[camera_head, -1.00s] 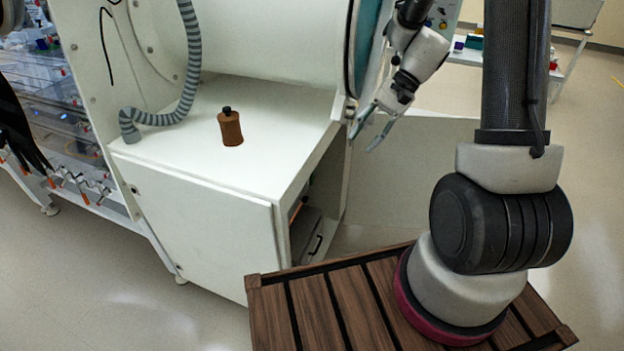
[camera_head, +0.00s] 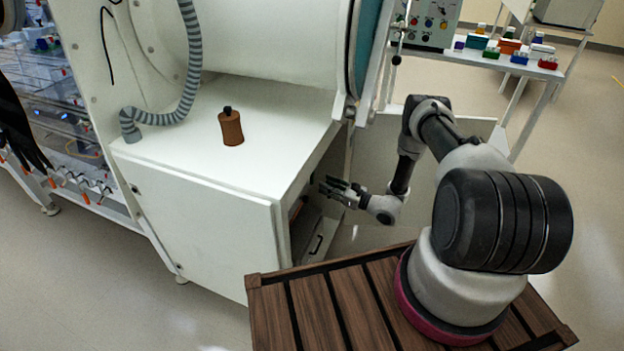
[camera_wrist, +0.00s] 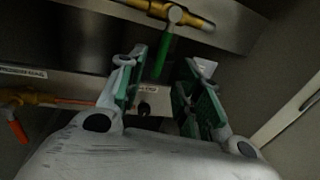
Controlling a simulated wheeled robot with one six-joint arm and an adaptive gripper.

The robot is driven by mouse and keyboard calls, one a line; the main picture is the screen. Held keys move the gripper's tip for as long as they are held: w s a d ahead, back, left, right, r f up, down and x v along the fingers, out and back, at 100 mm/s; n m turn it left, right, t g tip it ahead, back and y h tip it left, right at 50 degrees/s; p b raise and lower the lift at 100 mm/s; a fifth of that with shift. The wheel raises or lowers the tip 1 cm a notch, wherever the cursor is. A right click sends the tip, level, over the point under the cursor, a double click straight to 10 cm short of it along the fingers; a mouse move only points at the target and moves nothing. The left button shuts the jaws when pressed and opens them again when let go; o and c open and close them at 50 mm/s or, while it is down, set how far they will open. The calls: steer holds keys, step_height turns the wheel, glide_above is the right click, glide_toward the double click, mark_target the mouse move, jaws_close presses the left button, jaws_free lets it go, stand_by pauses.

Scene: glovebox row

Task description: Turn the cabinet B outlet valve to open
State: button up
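The wrist view shows the dim inside of a cabinet. A valve with a green lever (camera_wrist: 165,58) sits on a brass pipe (camera_wrist: 150,10) at the top. Its lever hangs down, roughly across the pipe. A second valve with an orange-red lever (camera_wrist: 17,126) is on a lower pipe at the left edge. Small labels are too blurred to read, so I cannot tell which valve is the outlet. My gripper (camera_wrist: 166,88) is open, its fingers on either side of the green lever's line of sight; contact cannot be seen. In the head view my gripper (camera_head: 336,188) is at the cabinet's opening.
The white cabinet (camera_head: 205,215) has an open side compartment and an open door panel (camera_head: 470,128) behind my arm. A brown bottle (camera_head: 231,127) and a grey hose (camera_head: 190,65) are on its top. A shelf with colored boxes (camera_head: 508,46) stands at the back right.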

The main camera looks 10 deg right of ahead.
mark_target(312, 178)
steer(key=x, duration=0.7)
steer(key=shift+w+a, duration=0.15)
steer(key=shift+w, duration=0.05)
steer(key=shift+c, duration=0.2)
jaws_close()
